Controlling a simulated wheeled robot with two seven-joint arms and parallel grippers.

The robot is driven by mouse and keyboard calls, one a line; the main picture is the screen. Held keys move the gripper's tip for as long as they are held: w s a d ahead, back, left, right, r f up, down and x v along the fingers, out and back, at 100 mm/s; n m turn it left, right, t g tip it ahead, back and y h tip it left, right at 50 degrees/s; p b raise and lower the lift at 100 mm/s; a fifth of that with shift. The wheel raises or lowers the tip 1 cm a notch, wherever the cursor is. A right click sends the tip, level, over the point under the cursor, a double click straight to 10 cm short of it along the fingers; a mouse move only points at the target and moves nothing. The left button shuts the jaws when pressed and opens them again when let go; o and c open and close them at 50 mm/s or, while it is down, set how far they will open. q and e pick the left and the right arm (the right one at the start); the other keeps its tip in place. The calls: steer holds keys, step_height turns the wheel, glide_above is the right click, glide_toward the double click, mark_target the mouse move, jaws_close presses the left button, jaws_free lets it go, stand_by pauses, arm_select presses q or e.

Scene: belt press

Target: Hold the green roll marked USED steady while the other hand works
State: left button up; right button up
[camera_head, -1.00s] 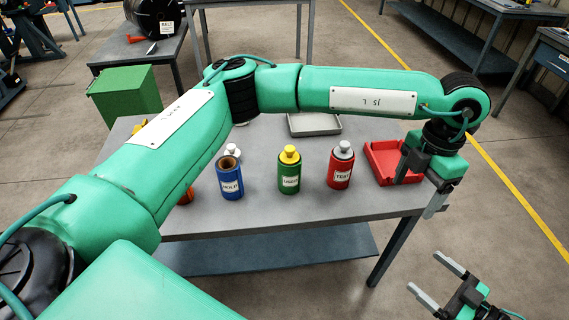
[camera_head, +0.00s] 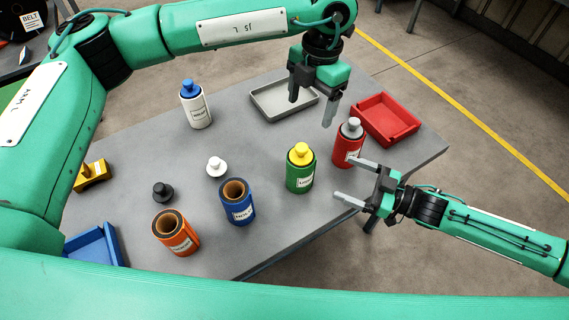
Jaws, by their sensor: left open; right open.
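The green roll (camera_head: 300,173), with a yellow knobbed plug in its top, stands upright on the grey table near its front edge. Its white label faces front, but the lettering is too small to read surely now. My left gripper (camera_head: 309,112) is open and empty, pointing down above the table, behind the green roll and apart from it. My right gripper (camera_head: 345,178) is open and empty at the table's front edge, to the right of the green roll. Its fingers point left toward the green roll and the red roll (camera_head: 346,149), and I cannot tell whether they touch the red one.
On the table (camera_head: 130,160) stand a white roll (camera_head: 196,110), a blue roll (camera_head: 238,208) and an orange roll (camera_head: 177,238). Loose white (camera_head: 216,167) and black (camera_head: 162,192) plugs lie between. A grey tray (camera_head: 262,104), red tray (camera_head: 384,125) and blue tray (camera_head: 92,247) lie around.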

mark_target(302, 161)
steer(key=x, duration=1.3)
steer(key=shift+a, duration=0.15)
steer(key=c, duration=1.4)
steer(key=o, duration=1.4)
